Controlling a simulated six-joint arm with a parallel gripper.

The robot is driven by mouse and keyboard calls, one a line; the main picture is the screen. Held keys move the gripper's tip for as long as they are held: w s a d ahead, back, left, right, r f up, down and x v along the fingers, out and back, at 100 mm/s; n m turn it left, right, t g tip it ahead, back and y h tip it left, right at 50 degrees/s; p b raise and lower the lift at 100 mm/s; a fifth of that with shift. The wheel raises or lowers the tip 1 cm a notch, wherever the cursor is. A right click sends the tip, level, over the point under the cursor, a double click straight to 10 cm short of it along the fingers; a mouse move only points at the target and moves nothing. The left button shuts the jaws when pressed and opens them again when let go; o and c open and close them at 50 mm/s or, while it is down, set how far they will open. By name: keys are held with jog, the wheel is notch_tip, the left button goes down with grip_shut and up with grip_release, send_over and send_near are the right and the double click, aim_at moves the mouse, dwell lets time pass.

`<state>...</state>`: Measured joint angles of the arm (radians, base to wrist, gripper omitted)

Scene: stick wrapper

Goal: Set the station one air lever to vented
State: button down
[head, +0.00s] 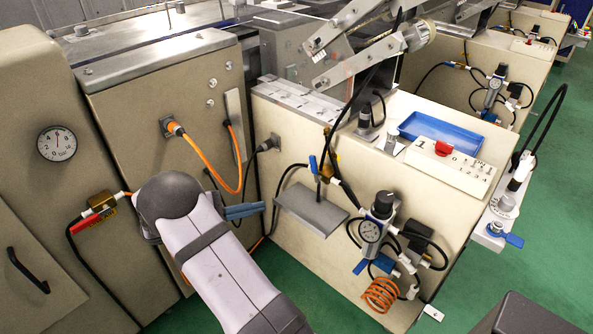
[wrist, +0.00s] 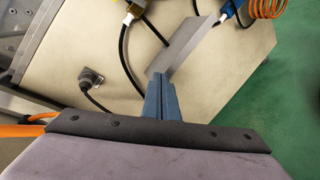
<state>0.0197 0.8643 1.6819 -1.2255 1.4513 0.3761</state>
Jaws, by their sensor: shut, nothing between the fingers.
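An upright blue lever (head: 313,165) with a brass fitting stands on the near face of the cream station cabinet (head: 275,215). A second blue lever (head: 361,266) sits slanted below the pressure regulator (head: 370,232). A blue piece near the orange coil also shows at the top of the wrist view (wrist: 229,9). I cannot tell which one is the station one air lever. My gripper (head: 262,208) is shut and empty, left of the grey plate and apart from both levers. In the wrist view its blue-grey fingers (wrist: 158,80) point toward the plate.
The grey plate (head: 311,209) juts from the cabinet face between my gripper and the regulator. Black hoses and an orange coil (head: 380,294) hang around. A red lever (head: 78,226) is at left. Green floor lies below.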

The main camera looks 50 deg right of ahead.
aim_at(314, 165)
notch_tip(314, 165, up, 10)
jog(key=d+m+g+h, duration=0.1)
jog(key=m+h, duration=0.3)
jog(key=shift+w+f, duration=0.2)
jog(key=shift+w, duration=0.1)
jog(key=shift+d, duration=0.1)
jog(key=s+d+r+b, duration=0.1)
jog(key=s+d, duration=0.5)
jog(key=d, duration=0.3)
jog(key=shift+s+d+r, duration=0.15)
jog(key=shift+d+r, duration=0.1)
jog(key=shift+r, duration=0.05)
